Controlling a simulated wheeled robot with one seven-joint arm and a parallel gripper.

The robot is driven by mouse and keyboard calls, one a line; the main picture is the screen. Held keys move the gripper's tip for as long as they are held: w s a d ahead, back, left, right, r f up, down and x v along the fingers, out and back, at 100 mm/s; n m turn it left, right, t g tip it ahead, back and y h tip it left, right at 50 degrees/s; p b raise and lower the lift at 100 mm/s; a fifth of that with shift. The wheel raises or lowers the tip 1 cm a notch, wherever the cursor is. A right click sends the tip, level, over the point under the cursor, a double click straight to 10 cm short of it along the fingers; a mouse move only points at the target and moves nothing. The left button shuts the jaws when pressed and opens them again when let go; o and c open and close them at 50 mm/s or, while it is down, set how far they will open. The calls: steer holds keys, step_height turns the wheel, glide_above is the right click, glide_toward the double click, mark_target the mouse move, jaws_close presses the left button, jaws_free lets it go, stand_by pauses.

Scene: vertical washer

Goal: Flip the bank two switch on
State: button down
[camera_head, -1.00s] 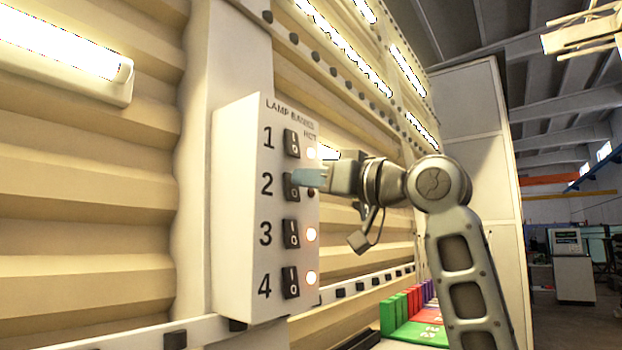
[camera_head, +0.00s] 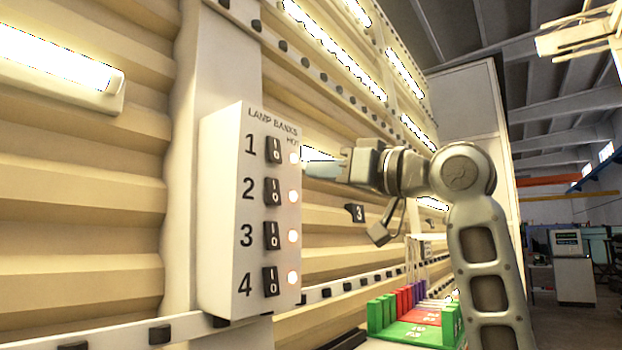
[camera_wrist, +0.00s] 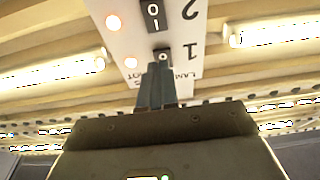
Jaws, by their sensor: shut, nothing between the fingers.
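The white lamp banks panel (camera_head: 222,215) carries a column of dark rocker switches numbered 1 to 4, with a round lamp beside each. The bank two switch (camera_head: 273,191) is in plain view, and its lamp (camera_head: 294,196) glows. The lamps beside 1, 3 and 4 glow too. My gripper (camera_head: 308,168) is shut and empty, right of the panel near the row 1 lamp, apart from the bank two switch. In the wrist view, the panel is upside down; the bank two switch (camera_wrist: 153,14) lies beyond my fingertips, which overlap the row 1 switch (camera_wrist: 161,57).
A ribbed cream wall (camera_head: 85,195) with lit tube lamps (camera_head: 65,63) stands behind the panel. A dark plate marked 3 (camera_head: 355,213) shows on the wall. Green, red and purple blocks (camera_head: 400,305) stand low on the right.

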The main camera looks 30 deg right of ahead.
steer(key=s+d+r+b, duration=0.1)
steer(key=s+d, duration=0.2)
steer(key=s, duration=0.2)
steer(key=shift+s, duration=0.4)
